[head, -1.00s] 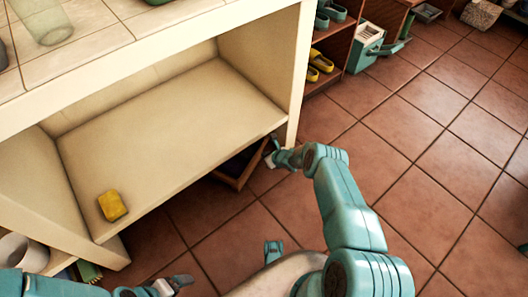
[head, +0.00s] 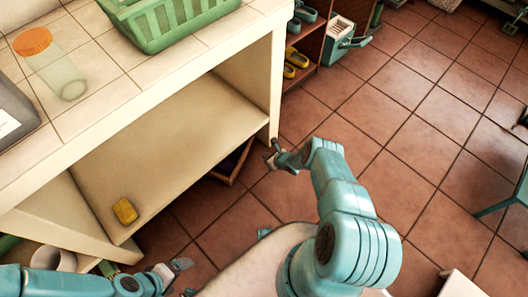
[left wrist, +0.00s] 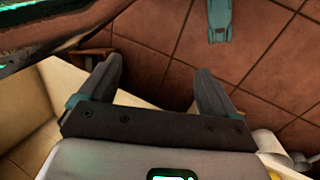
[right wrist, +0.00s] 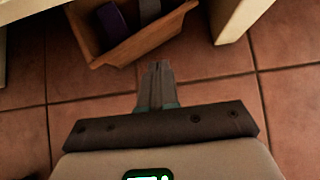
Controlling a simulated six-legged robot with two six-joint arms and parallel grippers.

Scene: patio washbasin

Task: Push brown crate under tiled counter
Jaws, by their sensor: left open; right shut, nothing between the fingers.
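The brown crate (head: 232,163) is on the floor partly under the right end of the tiled counter (head: 110,108); the lower shelf hides much of it. In the right wrist view the crate (right wrist: 146,47) holds a purple thing and a grey thing. My right gripper (head: 271,153) is shut and empty, low outside the counter's right corner, with a small gap to the crate. In the right wrist view its fingertips (right wrist: 157,66) point at the crate's near wall. My left gripper (head: 183,277) is open and empty, in front of the counter at the lower left.
A yellow sponge (head: 125,210) lies on the lower shelf. A green basket (head: 170,20) and an orange-lidded jar (head: 52,65) are on the counter top. The counter's right end panel (head: 274,85) stands beside the crate. Tiled floor (head: 400,125) is open to the right.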

